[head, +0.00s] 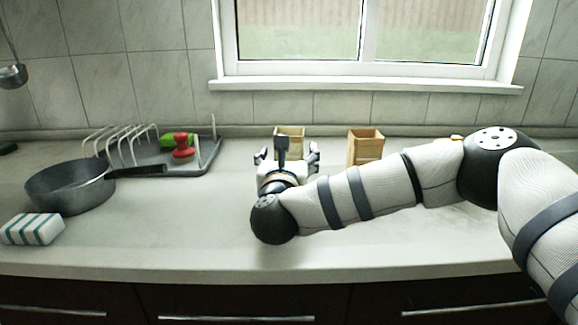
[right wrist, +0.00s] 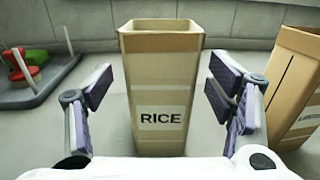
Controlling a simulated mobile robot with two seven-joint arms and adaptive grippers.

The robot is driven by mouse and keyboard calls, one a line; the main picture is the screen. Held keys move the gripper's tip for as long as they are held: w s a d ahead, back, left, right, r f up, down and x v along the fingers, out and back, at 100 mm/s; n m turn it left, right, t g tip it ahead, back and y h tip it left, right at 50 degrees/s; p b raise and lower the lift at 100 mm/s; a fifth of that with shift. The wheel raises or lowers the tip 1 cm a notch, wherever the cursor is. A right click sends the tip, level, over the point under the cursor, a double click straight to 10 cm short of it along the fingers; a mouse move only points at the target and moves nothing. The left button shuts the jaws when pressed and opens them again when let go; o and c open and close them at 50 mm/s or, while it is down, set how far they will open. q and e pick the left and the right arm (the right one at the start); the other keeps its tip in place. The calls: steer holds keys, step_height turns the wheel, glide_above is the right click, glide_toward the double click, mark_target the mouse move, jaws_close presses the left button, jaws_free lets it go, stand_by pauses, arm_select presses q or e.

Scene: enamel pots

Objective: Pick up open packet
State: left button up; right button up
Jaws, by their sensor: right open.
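A tan packet labelled RICE (right wrist: 158,88) stands upright on the counter with its top open. It also shows in the head view (head: 290,131), partly hidden behind my right gripper. My right gripper (head: 287,154) is open, with one finger on each side of the RICE packet in the right wrist view and gaps visible between fingers and packet. A second, browner packet (head: 364,149) stands to the right; the right wrist view shows part of it (right wrist: 298,78), with its label cut off. My left gripper is not in view.
A grey dish rack (head: 206,157) holds a red item (head: 183,150) and a green item (head: 170,140) at the left. A pan (head: 70,188) and a striped sponge (head: 33,229) are at the far left. The front middle of the counter (head: 180,240) is clear.

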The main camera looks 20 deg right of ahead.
steer(key=x, duration=0.3)
steer(key=shift+r, duration=0.3)
steer(key=c, duration=1.6)
steer(key=shift+o, duration=0.2)
